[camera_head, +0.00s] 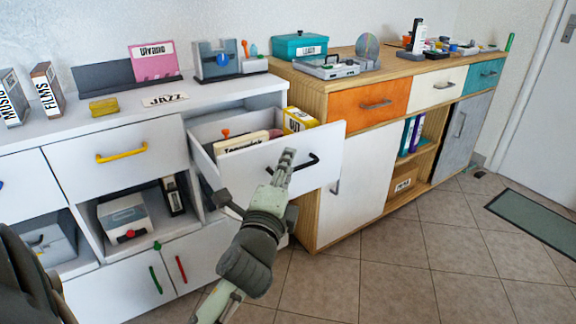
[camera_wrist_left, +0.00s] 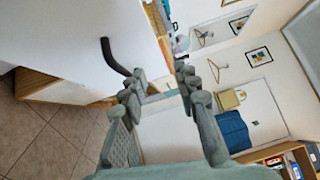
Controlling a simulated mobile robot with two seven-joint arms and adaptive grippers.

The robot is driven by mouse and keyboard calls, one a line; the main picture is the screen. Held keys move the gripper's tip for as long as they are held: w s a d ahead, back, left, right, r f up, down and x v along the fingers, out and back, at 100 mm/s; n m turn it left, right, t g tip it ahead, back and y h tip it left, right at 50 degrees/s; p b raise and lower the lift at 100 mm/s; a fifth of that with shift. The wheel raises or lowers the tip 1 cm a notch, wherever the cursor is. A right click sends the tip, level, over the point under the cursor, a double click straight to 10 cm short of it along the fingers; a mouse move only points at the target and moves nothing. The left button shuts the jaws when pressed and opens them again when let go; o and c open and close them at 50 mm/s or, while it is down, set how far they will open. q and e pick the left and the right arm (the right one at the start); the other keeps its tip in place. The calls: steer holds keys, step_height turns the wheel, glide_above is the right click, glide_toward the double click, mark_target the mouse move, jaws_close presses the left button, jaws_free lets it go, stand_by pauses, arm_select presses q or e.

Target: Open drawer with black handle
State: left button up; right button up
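The white drawer (camera_head: 324,150) with the black handle (camera_head: 313,160) is pulled out from the white cabinet in the head view. The handle's left part is near or behind my gripper's fingers. My left gripper (camera_head: 286,158) is in front of the drawer's front panel, at the handle's left side. In the left wrist view the gripper (camera_wrist_left: 160,90) has its two fingers apart, with a gap between them. The dark handle (camera_wrist_left: 112,58) shows beside the left finger, outside the gap; whether they touch I cannot tell. My right gripper is not in view.
Inside the drawer are a tan folder (camera_head: 243,142) and a yellow box (camera_head: 298,119). Left is a closed drawer with a yellow handle (camera_head: 121,155). A wooden sideboard (camera_head: 309,95) with an orange drawer (camera_head: 369,101) stands right.

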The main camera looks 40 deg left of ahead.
arm_select(q)
steer(key=shift+s+d+f, duration=0.1)
steer(key=shift+s+d, duration=0.05)
steer(key=shift+s, duration=0.15)
stand_by(0.4)
steer(key=shift+f, duration=0.1)
steer(key=s+f+n+g+h+p, duration=0.1)
steer(key=s+f+n+g, duration=0.25)
steer(key=f, duration=0.75)
steer(key=s+f+n+g+h+p, duration=0.15)
steer(key=f+n+g, duration=0.3)
steer(key=f, duration=0.75)
steer(key=s+d+f+n+g+h, duration=0.1)
steer(key=s+d+f+n+g, duration=0.1)
steer(key=s+f, duration=0.4)
steer(key=s+d+f+n+g+h, duration=0.2)
steer(key=s+f+n+g, duration=0.1)
steer(key=s+f, duration=0.4)
steer(key=shift+s+d+f+n+g, duration=0.3)
steer(key=shift+d+g, duration=0.1)
steer(key=shift+g, duration=0.3)
